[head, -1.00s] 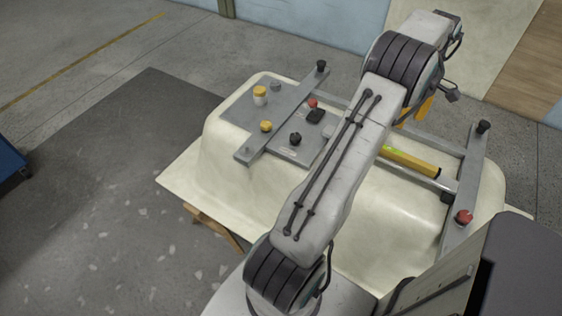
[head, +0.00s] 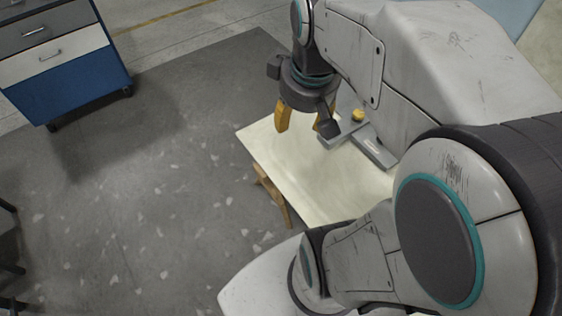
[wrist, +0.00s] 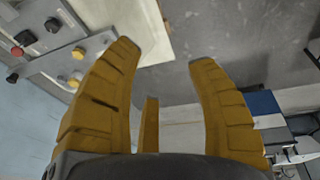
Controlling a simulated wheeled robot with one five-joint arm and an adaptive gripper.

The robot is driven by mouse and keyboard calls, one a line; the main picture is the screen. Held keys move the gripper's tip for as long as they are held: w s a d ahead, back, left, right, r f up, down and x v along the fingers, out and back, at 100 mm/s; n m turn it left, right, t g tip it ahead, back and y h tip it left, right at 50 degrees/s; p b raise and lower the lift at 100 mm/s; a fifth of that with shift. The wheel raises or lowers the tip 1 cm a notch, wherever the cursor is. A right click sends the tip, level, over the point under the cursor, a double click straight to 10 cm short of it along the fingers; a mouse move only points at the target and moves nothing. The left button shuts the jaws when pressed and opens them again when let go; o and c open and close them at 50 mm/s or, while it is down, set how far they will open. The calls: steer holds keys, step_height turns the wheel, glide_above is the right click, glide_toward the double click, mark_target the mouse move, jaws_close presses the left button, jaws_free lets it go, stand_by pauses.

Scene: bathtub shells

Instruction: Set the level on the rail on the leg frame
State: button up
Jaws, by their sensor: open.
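Part of the grey leg frame (head: 340,132) shows beside the gripper, partly behind my arm. The yellow level and the rail are not visible now in either view; my arm covers much of the shell in the head view.
A blue cabinet with grey and white drawers (head: 75,75) stands at the upper left. A wooden support (head: 270,195) shows under the shell's edge.

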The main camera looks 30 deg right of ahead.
steer(key=s+a+f+t+y, duration=0.1)
steer(key=s+a+f, duration=0.2)
steer(key=s+a, duration=0.2)
steer(key=a, duration=0.2)
steer(key=shift+s+a, duration=0.4)
